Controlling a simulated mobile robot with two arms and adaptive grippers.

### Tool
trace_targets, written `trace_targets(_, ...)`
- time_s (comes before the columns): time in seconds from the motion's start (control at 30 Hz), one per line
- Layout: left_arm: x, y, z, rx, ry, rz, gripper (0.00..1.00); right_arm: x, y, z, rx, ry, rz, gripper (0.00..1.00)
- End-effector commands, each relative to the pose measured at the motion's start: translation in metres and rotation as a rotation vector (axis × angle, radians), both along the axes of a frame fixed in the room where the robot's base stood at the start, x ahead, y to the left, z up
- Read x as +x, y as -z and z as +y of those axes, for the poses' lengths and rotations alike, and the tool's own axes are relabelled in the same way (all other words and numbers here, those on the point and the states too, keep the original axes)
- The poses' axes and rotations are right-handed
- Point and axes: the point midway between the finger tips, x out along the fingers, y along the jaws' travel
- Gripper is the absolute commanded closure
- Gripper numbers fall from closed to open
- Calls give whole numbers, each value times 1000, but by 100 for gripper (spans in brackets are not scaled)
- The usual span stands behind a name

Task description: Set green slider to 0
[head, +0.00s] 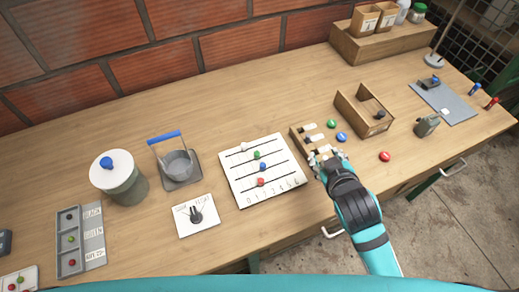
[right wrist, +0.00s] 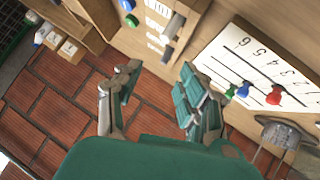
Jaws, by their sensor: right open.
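The white slider board (head: 240,188) lies on the wooden table, with dark tracks and a row of printed numbers along its near edge. The green slider knob (head: 256,155) sits near the middle of its track, between a white knob (head: 243,146) and a blue knob (head: 262,166); a red knob (head: 260,182) is nearest. My right gripper (head: 325,158) is open and empty, to the right of the board, close by the switch block. In the right wrist view my gripper (right wrist: 158,85) shows spread fingers, with the green knob (right wrist: 230,90) right of them. My left gripper is not in view.
A wooden block with light switches (head: 299,139) stands beside my right gripper. A dial card (head: 197,215), a pot (head: 122,178) and a blue-handled basket (head: 180,168) lie left of the board. Round buttons (head: 341,136) and an open wooden box (head: 353,111) are to the right.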

Motion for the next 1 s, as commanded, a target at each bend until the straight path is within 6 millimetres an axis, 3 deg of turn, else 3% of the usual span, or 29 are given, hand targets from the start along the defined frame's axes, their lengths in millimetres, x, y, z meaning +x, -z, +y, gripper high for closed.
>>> trace_targets(0.03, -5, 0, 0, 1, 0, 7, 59, 20, -25, 9, -30, -40, -104, 60)
trace_targets(0.17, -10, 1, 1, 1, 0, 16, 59, 64, -107, 47, -138, -182, -445, 60)
trace_targets(0.23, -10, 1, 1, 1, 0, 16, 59, 78, -169, 83, -229, -306, -697, 60)
trace_targets(0.3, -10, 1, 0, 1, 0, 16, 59, 73, -228, 129, -347, -469, -972, 60)
trace_targets(0.4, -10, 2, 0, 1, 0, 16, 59, 38, -280, 196, -544, -737, -1331, 60)
trace_targets(0.5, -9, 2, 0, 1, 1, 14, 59, -8, -284, 249, -781, -1053, -1623, 60)
trace_targets(0.57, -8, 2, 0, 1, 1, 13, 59, -31, -265, 269, -943, -1269, -1752, 60)
trace_targets(0.6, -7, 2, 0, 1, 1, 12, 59, -41, -245, 275, -1061, -1423, -1812, 60)
trace_targets(0.67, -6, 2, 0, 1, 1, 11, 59, -47, -208, 273, -1248, -1668, -1855, 60)
trace_targets(0.73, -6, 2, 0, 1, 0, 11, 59, -39, -166, 254, -1470, -1957, -1822, 60)
trace_targets(0.77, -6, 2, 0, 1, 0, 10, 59, -32, -149, 240, 1554, 2066, 1771, 60)
trace_targets(0.8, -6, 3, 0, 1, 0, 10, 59, -20, -131, 220, 1547, 2058, 1577, 60)
trace_targets(0.9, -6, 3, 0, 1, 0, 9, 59, 11, -104, 167, 1530, 2041, 1179, 60)
trace_targets(1.0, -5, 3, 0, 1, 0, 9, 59, 33, -96, 126, 1513, 2030, 927, 60)
